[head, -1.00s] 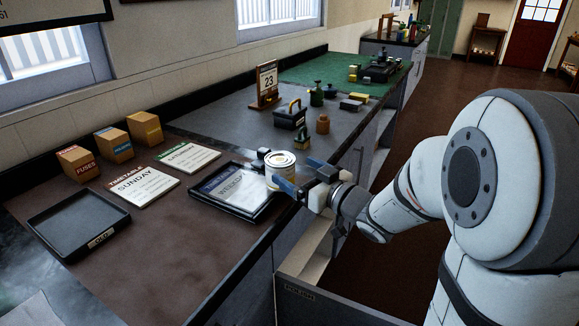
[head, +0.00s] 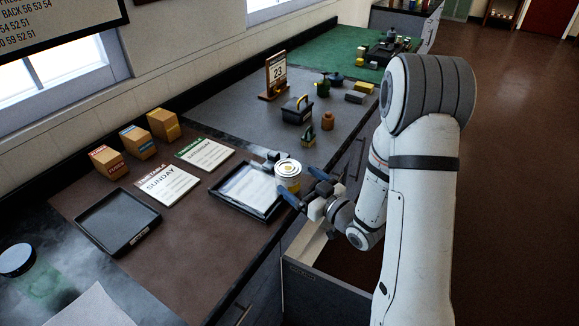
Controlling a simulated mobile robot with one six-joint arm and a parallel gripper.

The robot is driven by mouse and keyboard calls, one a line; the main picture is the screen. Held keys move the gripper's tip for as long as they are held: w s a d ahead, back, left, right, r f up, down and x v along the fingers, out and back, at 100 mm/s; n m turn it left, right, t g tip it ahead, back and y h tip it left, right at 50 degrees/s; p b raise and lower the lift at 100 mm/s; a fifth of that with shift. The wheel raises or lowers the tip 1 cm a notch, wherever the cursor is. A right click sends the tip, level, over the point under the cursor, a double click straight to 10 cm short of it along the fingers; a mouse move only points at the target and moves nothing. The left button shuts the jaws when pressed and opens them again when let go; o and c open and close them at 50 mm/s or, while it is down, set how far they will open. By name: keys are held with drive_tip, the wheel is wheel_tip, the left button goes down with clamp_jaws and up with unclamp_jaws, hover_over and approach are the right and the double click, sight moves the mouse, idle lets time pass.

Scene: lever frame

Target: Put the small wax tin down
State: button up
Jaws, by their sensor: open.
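The small wax tin (head: 288,175) is a short cylinder with a pale lid and a yellowish band. It stands upright at the right edge of a black-rimmed tray (head: 262,214) that holds a printed sheet. I cannot tell whether its base rests on the tray's rim or on the sheet. My gripper (head: 282,177) reaches in from the right with its jaws open, one finger behind the tin and one in front of it. The lower part of the tin is partly hidden by the near finger.
An empty black tray (head: 118,222) lies on the left, with SUNDAY (head: 168,187) and SATURDAY (head: 205,151) sheets behind it. Boxes (head: 138,142) line the wall. A toolbox (head: 297,110), an orange jar (head: 328,120) and a calendar (head: 277,75) stand farther back. An open drawer (head: 325,295) juts out below.

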sight(279, 162)
drive_tip(key=p+x, duration=0.2)
drive_tip(key=x, duration=0.5)
drive_tip(key=shift+w+r+p, duration=0.15)
drive_tip(key=shift+w+p, duration=0.2)
drive_tip(key=shift+p, duration=0.05)
drive_tip(key=shift+c, duration=0.5)
drive_tip(key=c, duration=1.3)
drive_tip(key=shift+o, duration=0.2)
drive_tip(key=shift+r, duration=0.1)
